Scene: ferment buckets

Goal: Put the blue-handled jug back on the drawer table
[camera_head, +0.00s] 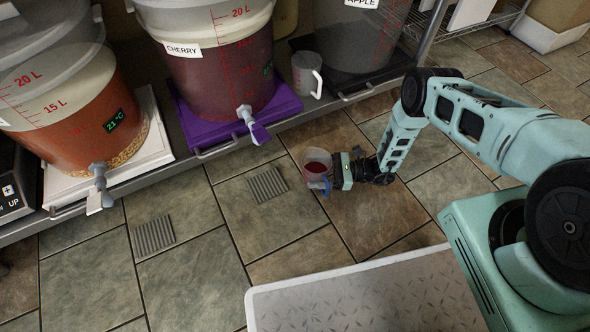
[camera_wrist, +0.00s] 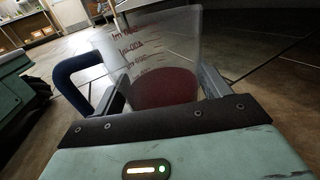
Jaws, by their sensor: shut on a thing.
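My gripper (camera_head: 331,178) is shut on the blue-handled jug (camera_head: 316,160), which is clear, has red markings and holds dark red liquid. In the wrist view the jug (camera_wrist: 168,52) stands between the two fingers of my gripper (camera_wrist: 163,92), with its blue handle (camera_wrist: 70,78) out to the left. In the head view the jug is held over the tiled floor, in front of the bucket bench. I cannot tell for sure which piece of furniture is the drawer table; the long bench (camera_head: 190,178) has bar handles along its front.
On the bench stand a 21 °C bucket (camera_head: 85,110), the CHERRY bucket (camera_head: 225,75) on a purple base, the APPLE bucket (camera_head: 360,35) and a white-handled jug (camera_head: 305,72). Floor grates (camera_head: 267,185) lie in front. A wooden counter (camera_wrist: 35,32) shows far off.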

